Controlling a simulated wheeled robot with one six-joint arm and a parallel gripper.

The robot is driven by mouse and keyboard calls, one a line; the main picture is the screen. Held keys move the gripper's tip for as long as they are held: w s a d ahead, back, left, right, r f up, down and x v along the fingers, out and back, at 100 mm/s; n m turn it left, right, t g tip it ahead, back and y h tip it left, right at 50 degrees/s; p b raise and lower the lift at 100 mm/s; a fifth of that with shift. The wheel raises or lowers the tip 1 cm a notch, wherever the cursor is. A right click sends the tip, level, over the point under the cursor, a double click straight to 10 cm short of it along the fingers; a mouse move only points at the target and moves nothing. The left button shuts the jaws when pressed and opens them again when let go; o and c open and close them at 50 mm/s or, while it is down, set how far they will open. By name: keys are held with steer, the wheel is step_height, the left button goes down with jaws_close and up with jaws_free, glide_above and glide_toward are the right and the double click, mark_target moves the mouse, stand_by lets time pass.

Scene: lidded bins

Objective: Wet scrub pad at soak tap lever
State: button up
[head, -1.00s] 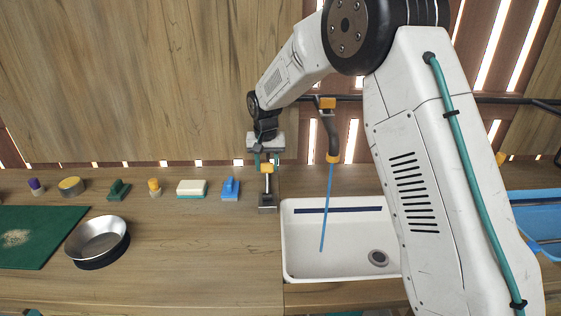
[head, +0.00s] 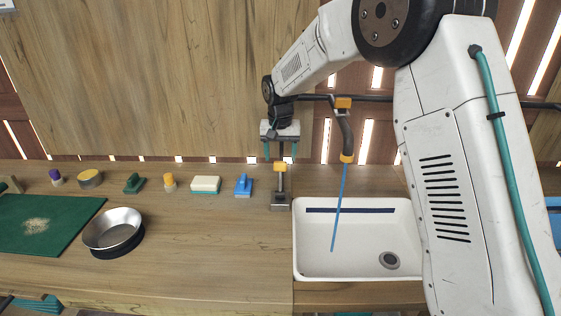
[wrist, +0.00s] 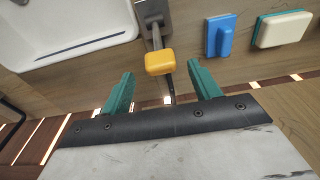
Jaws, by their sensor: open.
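My gripper (head: 280,158) is open and empty, its two green fingers pointing down just above the tap lever. The lever has a yellow knob (head: 280,167) on a post with a grey base (head: 280,200), left of the sink. In the wrist view the yellow knob (wrist: 160,62) shows between and beyond the fingertips. A blue stream (head: 340,205) runs from the yellow-ended spout (head: 346,157) into the white sink (head: 312,272). A cream-and-green block (head: 205,185), probably the scrub pad, lies on the counter left of the lever; the wrist view also shows it (wrist: 283,29).
A blue handled tool (head: 243,186) stands between pad and lever. Further left are a yellow-topped item (head: 169,183), a green handled tool (head: 134,183), a yellow-topped tin (head: 89,178), a metal bowl (head: 113,230) and a green mat (head: 60,207). The counter's front middle is clear.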

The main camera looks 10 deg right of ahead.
steer(key=r, duration=0.4)
steer(key=shift+s+r, duration=0.1)
steer(key=shift+s, duration=0.15)
steer(key=s+d+r+n, duration=0.1)
steer(key=s+d+r, duration=0.1)
steer(key=s, duration=1.3)
steer(key=s+d+r, duration=0.2)
steer(key=s+d, duration=0.3)
steer(key=s, duration=1)
steer(key=s+d+r+n, duration=0.1)
steer(key=s+d+r, duration=0.2)
steer(key=s, duration=1.2)
steer(key=shift+s+d+n, duration=0.3)
steer(key=shift+s+d, duration=0.1)
steer(key=shift+d, duration=0.05)
steer(key=shift+r, duration=0.1)
